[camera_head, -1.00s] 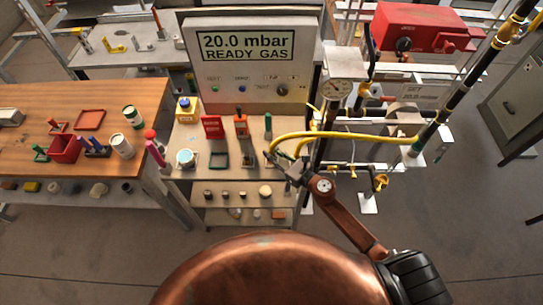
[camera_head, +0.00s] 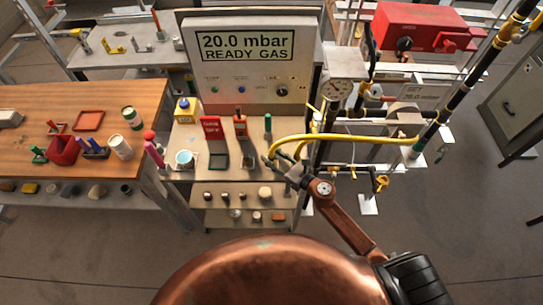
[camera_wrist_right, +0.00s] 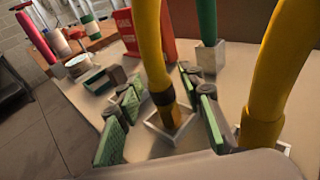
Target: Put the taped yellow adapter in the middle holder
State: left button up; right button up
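A yellow tube with a dark tape band, seemingly the taped adapter (camera_wrist_right: 162,92), stands nearly upright in the right wrist view. Its lower end appears inside a pale square holder (camera_wrist_right: 158,133); how deep it sits is unclear. My right gripper (camera_wrist_right: 160,122) has its green-padded fingers on both sides of the tube, with visible gaps, so it is open. In the head view my right gripper (camera_head: 275,164) is over the small bench, at the end of the yellow hose (camera_head: 345,138). The left gripper is not in view.
Another yellow tube (camera_wrist_right: 262,105) stands close on the right in the wrist view. A green rod in a grey holder (camera_wrist_right: 207,58) and a red sign (camera_wrist_right: 142,32) stand behind. A gauge panel (camera_head: 245,70) backs the bench (camera_head: 190,135); a wooden table (camera_head: 40,100) stands left.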

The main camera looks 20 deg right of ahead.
jog(key=shift+r, duration=0.1)
jog(key=shift+r+p, duration=0.2)
jog(key=shift+p, duration=0.1)
jog(key=b+v, duration=0.2)
jog(key=v, duration=1)
jog(key=shift+f, duration=0.15)
